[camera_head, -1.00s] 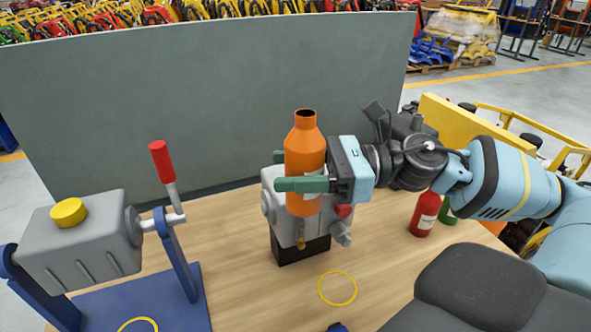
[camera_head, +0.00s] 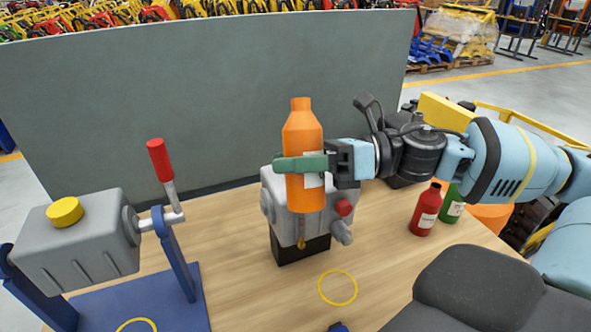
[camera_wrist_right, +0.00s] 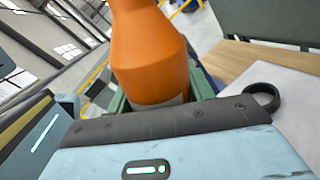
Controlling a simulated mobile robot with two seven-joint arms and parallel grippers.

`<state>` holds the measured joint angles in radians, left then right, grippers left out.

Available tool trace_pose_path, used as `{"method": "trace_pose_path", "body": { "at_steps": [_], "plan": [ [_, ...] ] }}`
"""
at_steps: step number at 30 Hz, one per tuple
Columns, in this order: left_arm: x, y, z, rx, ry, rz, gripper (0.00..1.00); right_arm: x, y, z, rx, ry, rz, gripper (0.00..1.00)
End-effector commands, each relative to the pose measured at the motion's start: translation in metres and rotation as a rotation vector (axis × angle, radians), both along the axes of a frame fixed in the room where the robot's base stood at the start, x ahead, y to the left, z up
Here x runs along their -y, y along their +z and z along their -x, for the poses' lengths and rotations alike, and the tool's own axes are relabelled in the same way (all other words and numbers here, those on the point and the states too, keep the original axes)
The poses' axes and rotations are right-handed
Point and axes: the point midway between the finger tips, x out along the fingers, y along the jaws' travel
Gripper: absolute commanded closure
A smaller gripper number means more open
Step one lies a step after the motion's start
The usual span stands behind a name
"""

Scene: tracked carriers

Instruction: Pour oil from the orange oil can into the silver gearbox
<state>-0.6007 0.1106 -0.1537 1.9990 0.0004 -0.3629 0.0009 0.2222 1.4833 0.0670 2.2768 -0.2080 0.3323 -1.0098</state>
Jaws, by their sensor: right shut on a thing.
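The orange oil can (camera_head: 302,135) is held in my right gripper (camera_head: 312,163), whose green fingers are shut around its body. The can looks nearly upright, its neck at the top. It appears in front of the silver gearbox (camera_head: 281,226), covering part of it; I cannot tell the gap between them. The gearbox stands on a black block and has a red knob (camera_head: 344,208) on its right. Its top is mostly hidden. The right wrist view shows the can (camera_wrist_right: 150,50) between the green fingers. My left gripper is not in view.
A grey box (camera_head: 75,240) with a yellow cap and red-handled lever (camera_head: 159,160) sits on a blue stand at left. Red (camera_head: 425,210) and green (camera_head: 452,203) bottles stand at right. A grey panel (camera_head: 200,100) closes the back. Bare table surrounds the yellow ring (camera_head: 338,288).

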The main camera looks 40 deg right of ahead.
Motion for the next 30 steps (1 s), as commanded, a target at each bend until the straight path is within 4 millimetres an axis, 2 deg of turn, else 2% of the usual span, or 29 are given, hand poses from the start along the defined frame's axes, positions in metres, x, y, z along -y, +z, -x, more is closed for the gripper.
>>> {"method": "trace_pose_path", "body": {
  "at_steps": [11, 16, 30],
  "plan": [
    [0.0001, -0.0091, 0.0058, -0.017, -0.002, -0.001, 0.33, 0.0029, -0.0025, -0.0055, -0.165, 0.0, -0.088, 0.79],
    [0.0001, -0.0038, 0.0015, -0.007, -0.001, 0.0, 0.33, 0.0016, -0.0022, -0.0028, -0.237, 0.0, -0.13, 0.79],
    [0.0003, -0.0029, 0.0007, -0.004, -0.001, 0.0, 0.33, 0.0009, -0.0051, -0.0018, -0.287, 0.002, -0.156, 0.79]
  ]
}}
